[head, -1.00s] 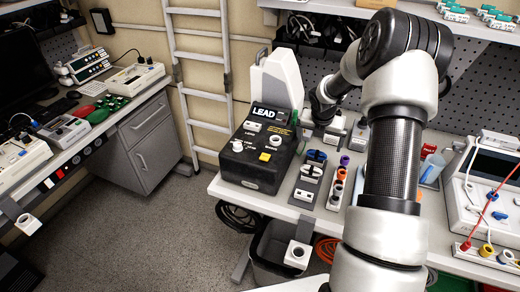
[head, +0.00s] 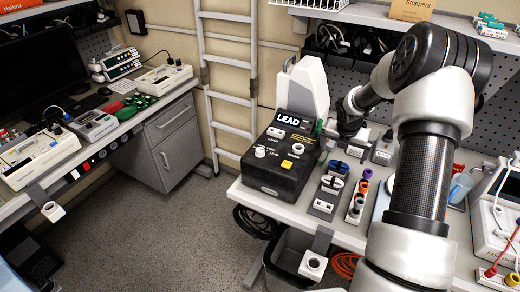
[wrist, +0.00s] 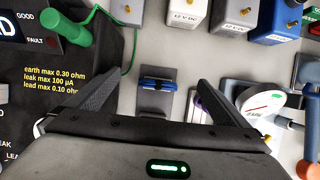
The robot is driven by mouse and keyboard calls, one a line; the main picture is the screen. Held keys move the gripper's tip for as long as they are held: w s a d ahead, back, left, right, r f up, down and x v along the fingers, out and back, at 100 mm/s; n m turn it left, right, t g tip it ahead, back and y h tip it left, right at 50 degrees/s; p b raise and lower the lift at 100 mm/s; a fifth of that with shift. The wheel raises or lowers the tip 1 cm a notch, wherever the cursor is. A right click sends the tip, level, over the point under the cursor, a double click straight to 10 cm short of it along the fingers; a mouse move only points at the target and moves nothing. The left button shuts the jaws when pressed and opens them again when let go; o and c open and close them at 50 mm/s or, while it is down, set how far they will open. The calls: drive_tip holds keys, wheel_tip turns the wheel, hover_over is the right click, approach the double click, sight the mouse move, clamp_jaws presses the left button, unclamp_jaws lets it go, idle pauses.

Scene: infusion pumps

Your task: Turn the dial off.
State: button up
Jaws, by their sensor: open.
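A black box marked LEAD (head: 284,160) stands on the right bench, with a white round knob (head: 260,152) and a yellow button on its top. Beside it is a grey block with a blue bar-shaped knob (head: 339,167). What looks like this blue knob (wrist: 158,84) shows in the wrist view, between and beyond my fingers. My gripper (wrist: 160,79) is open and empty above the bench, apart from the knob. In the head view my arm's end is near the box's right side, with its fingers not clear. I cannot tell which control is the task's dial.
A green clip with a cable (wrist: 66,26) lies at the box's edge, left of my fingers. A white round gauge (wrist: 262,105) is close to my right finger. Grey and blue supply blocks (wrist: 230,14) stand beyond. Small coloured caps (head: 361,187) stand in a row.

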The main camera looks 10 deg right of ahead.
drive_tip(key=shift+r, duration=0.1)
drive_tip(key=c, duration=0.3)
drive_tip(key=r+m, duration=0.1)
drive_tip(key=r, duration=0.1)
drive_tip(key=a+r+m, duration=0.1)
drive_tip(key=r, duration=0.1)
drive_tip(key=a+r+m, duration=0.1)
drive_tip(key=r, duration=0.1)
drive_tip(key=shift+s+a+m, duration=0.15)
drive_tip(key=shift+s+m, duration=0.05)
drive_tip(key=shift+m, duration=0.1)
drive_tip(key=c, duration=1.1)
wheel_tip(320, 180, up, 16)
drive_tip(key=m+g+y+b, duration=0.2)
drive_tip(key=m+g+b, duration=0.35)
drive_tip(key=m, duration=1.35)
hover_over(260, 150)
drive_tip(key=b, duration=0.1)
drive_tip(key=t, duration=0.2)
wheel_tip(260, 150, down, 17)
drive_tip(key=b, duration=0.3)
drive_tip(key=shift+w+f, duration=0.1)
drive_tip(key=c, duration=1)
